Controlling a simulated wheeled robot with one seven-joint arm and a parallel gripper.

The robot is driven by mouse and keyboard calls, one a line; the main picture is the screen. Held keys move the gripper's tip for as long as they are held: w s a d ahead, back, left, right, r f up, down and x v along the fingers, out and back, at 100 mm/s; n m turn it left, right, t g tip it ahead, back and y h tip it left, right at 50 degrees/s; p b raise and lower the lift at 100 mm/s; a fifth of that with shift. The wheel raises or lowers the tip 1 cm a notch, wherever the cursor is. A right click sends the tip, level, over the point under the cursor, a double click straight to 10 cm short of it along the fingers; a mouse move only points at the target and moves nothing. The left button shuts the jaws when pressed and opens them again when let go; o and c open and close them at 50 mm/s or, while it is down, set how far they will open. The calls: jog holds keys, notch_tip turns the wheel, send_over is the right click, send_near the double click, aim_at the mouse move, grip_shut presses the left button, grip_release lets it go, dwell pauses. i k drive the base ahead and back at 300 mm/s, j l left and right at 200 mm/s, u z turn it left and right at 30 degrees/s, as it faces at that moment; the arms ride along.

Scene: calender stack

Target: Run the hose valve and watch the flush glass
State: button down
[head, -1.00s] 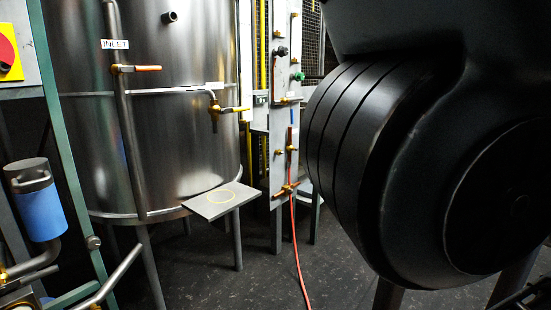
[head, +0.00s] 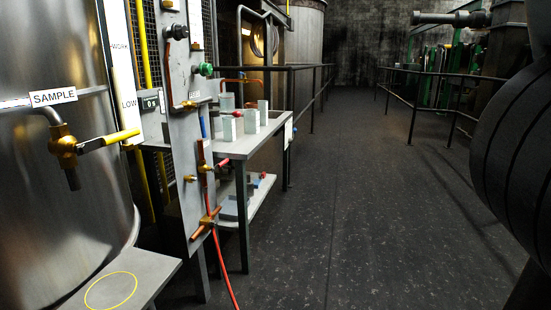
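A narrow grey panel (head: 181,120) stands right of a steel tank. A brass valve (head: 205,168) with a red-tipped lever sits on its lower right edge. Below it is a brass fitting (head: 208,218) with a copper-coloured bar slanting across it. A red hose (head: 222,262) runs from this fitting down toward the floor. I cannot tell which of the two is the hose valve. No flush glass can be made out clearly. My gripper is out of view; only a black part of my arm shows at the right edge.
The tank (head: 50,200) has a SAMPLE tap (head: 65,146) with a yellow lever above a grey shelf (head: 150,268). A bench (head: 222,148) with several grey blocks stands behind the panel. Black railings (head: 414,100) line a walkway. The dark floor (head: 360,220) is clear at centre and right.

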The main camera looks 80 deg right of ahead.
aim_at(214, 169)
jog(key=z, duration=1.3)
jog(key=i+l, duration=0.2)
jog(key=i, duration=0.25)
jog(key=i+l+u, duration=0.1)
jog(key=i+l, duration=0.15)
jog(key=i, duration=0.2)
